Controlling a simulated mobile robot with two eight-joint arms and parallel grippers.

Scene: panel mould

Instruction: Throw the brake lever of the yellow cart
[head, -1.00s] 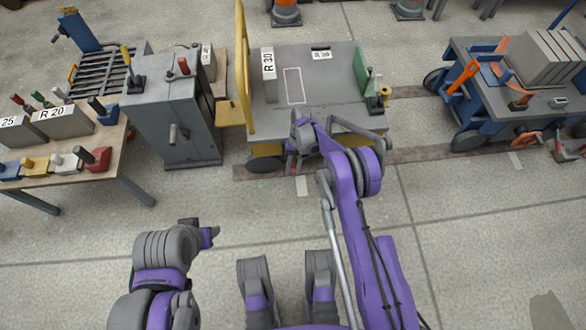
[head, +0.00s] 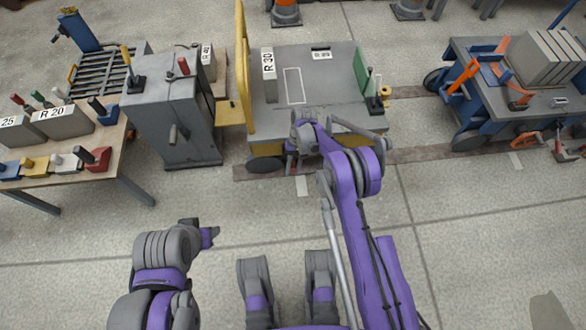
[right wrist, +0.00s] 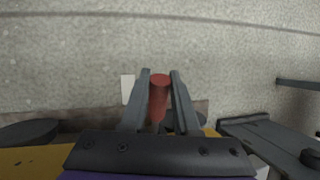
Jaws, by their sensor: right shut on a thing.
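The yellow cart (head: 335,85) stands at the top centre of the head view, with a grey deck, a yellow push bar at its left and dark wheels. My right gripper (right wrist: 159,98) is at the cart's near side, low by the front edge. In the right wrist view its two fingers stand on either side of a red lever grip (right wrist: 159,95) and are shut on it. The lever's lower part is hidden behind the gripper. In the head view my right arm hides much of that spot.
A grey cabinet (head: 170,115) with a crank stands left of the cart. A wooden table (head: 85,180) with coloured levers and labelled blocks is further left. A blue cart (head: 470,105) stands at the right. The floor in front is clear.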

